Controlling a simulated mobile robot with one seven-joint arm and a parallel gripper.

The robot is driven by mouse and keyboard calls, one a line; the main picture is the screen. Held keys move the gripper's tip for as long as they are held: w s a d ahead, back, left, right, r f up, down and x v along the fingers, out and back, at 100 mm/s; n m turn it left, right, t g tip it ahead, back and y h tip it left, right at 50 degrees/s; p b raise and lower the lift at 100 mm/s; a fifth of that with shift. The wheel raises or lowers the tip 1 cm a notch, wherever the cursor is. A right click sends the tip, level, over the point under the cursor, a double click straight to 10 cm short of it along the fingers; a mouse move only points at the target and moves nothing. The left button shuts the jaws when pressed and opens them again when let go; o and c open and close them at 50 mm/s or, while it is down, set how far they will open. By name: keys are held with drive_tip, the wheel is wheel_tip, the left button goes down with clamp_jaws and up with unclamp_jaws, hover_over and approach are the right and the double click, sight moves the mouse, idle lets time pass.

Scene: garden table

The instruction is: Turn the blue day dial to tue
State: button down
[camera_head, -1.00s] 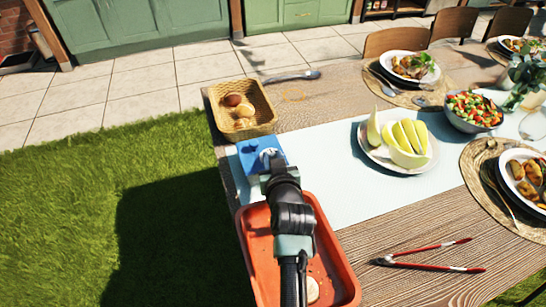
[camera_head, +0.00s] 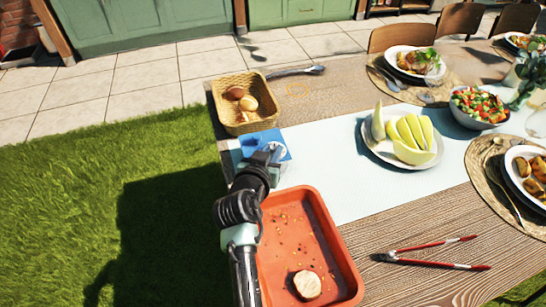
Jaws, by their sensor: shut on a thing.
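The blue day dial (camera_head: 274,137) sits near the left edge of the table, between the wicker basket and the orange tray. Its blue base shows around my gripper, while its day marks are too small and too covered to read. My gripper (camera_head: 264,158) is over the dial and shut on it, with the jaws partly hidden by the wrist. The arm reaches in from the bottom of the picture, along the tray's left side.
A wicker basket (camera_head: 221,103) with bread or eggs stands behind the dial. The orange tray (camera_head: 336,245) holds a pale round piece (camera_head: 307,284). A plate of melon (camera_head: 376,152) stands right, and red-handled tongs (camera_head: 430,262) lie on bare wood.

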drive_tip(key=shift+w+a+f+m+g+h+b, duration=0.1)
drive_tip(key=shift+a+f+m+g+h+b, duration=0.1)
drive_tip(key=shift+m+h+b, duration=0.55)
drive_tip(key=shift+a+f+m+g+h+b, duration=0.1)
drive_tip(key=shift+m+g+h+b, duration=0.25)
drive_tip(key=shift+b, duration=0.7)
drive_tip(key=shift+r+h+b, duration=0.15)
drive_tip(key=shift+h+b, duration=0.15)
drive_tip(key=shift+b, duration=0.1)
drive_tip(key=shift+m, duration=0.3)
drive_tip(key=c, duration=0.7)
unclamp_jaws()
drive_tip(key=shift+r, duration=0.1)
drive_tip(key=p+v, duration=0.1)
drive_tip(key=v, duration=1.2)
